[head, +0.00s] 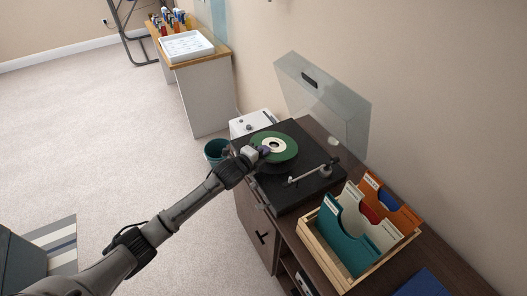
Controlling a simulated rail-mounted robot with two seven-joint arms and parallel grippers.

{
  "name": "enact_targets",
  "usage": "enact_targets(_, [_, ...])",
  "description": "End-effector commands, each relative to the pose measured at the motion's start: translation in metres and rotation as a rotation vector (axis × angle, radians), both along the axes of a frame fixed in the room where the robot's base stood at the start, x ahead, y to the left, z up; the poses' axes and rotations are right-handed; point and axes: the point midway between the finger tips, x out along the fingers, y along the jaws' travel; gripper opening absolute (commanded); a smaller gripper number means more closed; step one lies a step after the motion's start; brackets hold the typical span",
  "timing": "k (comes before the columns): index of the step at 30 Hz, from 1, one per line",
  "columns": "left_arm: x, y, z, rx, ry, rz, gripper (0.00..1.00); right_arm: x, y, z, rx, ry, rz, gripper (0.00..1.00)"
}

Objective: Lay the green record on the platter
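The green record (287,153) has a cream label and a dark centre. It is over the left part of the black turntable (314,172). My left gripper (262,151) is at the record's near-left edge, with its fingertips overlapping the green surface, and looks shut on it. The dark platter (268,168) shows just below the record's near edge, so the record looks slightly above it; the exact gap is hard to tell. The rest of the platter is hidden by the record. The tonearm (305,176) lies at the turntable's near right side. My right gripper is not in view.
The clear dust cover (325,100) stands open behind the turntable. A wooden crate (325,248) of teal, cream and orange sleeves stands right of it on the cabinet. A teal bin (214,150) and a white box (252,122) are beyond. A white tray (187,46) sits on a farther counter.

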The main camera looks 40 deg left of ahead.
Motion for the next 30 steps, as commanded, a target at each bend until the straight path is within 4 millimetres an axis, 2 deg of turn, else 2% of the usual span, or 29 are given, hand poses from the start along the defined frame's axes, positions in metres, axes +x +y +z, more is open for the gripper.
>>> enact_targets(1, [0.000, 0.000, 0.000, 0.000, 0.000, 0.000, 0.00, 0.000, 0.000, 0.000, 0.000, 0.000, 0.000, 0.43])
enact_targets(11, [0.000, 0.000, 0.000, 0.000, 0.000, 0.000, 0.33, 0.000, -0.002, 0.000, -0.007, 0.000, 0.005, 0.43])
enact_targets(18, [-0.001, 0.000, 0.000, 0.000, 0.000, 0.000, 0.33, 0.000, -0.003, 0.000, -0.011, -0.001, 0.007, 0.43])
enact_targets(22, [-0.009, 0.000, 0.002, 0.000, 0.001, 0.000, 0.33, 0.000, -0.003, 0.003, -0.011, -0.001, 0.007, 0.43])
enact_targets(26, [-0.027, 0.001, 0.006, 0.002, 0.003, -0.001, 0.33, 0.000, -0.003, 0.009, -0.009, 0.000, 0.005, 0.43])
enact_targets(30, [-0.054, 0.001, 0.012, 0.002, 0.002, -0.001, 0.33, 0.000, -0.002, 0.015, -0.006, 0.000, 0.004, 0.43])
